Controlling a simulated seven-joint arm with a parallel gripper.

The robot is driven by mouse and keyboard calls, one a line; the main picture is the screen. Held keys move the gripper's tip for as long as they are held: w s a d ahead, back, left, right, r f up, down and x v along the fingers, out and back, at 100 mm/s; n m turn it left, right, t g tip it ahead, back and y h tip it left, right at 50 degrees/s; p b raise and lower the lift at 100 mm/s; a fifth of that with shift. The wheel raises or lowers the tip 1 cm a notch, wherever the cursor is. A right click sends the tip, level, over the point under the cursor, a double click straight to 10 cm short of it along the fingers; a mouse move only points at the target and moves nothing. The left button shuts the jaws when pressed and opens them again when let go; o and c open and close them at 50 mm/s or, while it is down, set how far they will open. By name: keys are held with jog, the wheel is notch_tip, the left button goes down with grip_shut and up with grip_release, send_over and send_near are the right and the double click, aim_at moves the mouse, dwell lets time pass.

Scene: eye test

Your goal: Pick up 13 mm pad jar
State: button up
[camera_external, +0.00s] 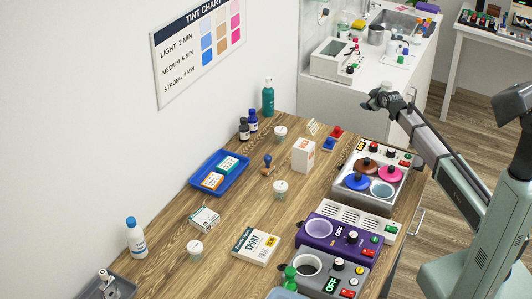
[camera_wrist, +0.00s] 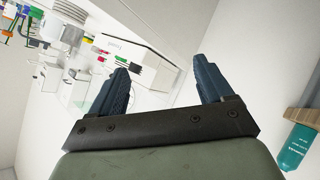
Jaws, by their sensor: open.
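Three small pale jars stand on the wooden table (camera_external: 232,215) in the external view: a far jar (camera_external: 280,132), a middle jar (camera_external: 280,189) and a near jar (camera_external: 195,250). Their labels are too small to read, so I cannot tell which is the 13 mm pad jar. My gripper (camera_external: 370,104) is raised beyond the right side of the table, well away from all three jars. In the wrist view my gripper (camera_wrist: 165,76) has its two dark fingers wide apart with nothing between them. No pad jar shows in that view.
A blue tray (camera_external: 198,187) with two boxes lies at the left. A white box (camera_external: 303,154) stands between the far and middle jars. Machines, including a purple one (camera_external: 313,239), line the right edge. Teal bottle (camera_external: 268,98) stands behind.

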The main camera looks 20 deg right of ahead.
jog(key=a+r+y, duration=0.1)
jog(key=a+r, duration=0.2)
jog(key=a, duration=0.3)
jog(key=a+r+n+y, duration=0.1)
jog(key=a+r, duration=0.1)
jog(key=a, duration=0.3)
jog(key=a+r+y, duration=0.1)
jog(key=a+r, duration=0.2)
jog(key=a, duration=0.3)
jog(key=s+a+r+n+g+y, duration=0.15)
jog(key=s+a+r, duration=0.35)
jog(key=a, duration=0.7)
jog(key=s+a+r+n+g+y, duration=0.1)
jog(key=s+a+r+n+y, duration=0.2)
jog(key=s+a, duration=0.7)
jog(key=s+a+r+g+y, duration=0.2)
jog(key=a+r, duration=0.3)
jog(key=a, duration=1)
jog(key=n+g+h, duration=0.5)
jog(key=g, duration=0.3)
send_over(198, 245)
jog(key=d, duration=0.4)
notch_tip(198, 245, down, 9)
jog(key=shift+t, duration=0.25)
jog(key=x, duration=1.3)
jog(key=shift+a+f, duration=0.1)
jog(key=shift+f, duration=0.15)
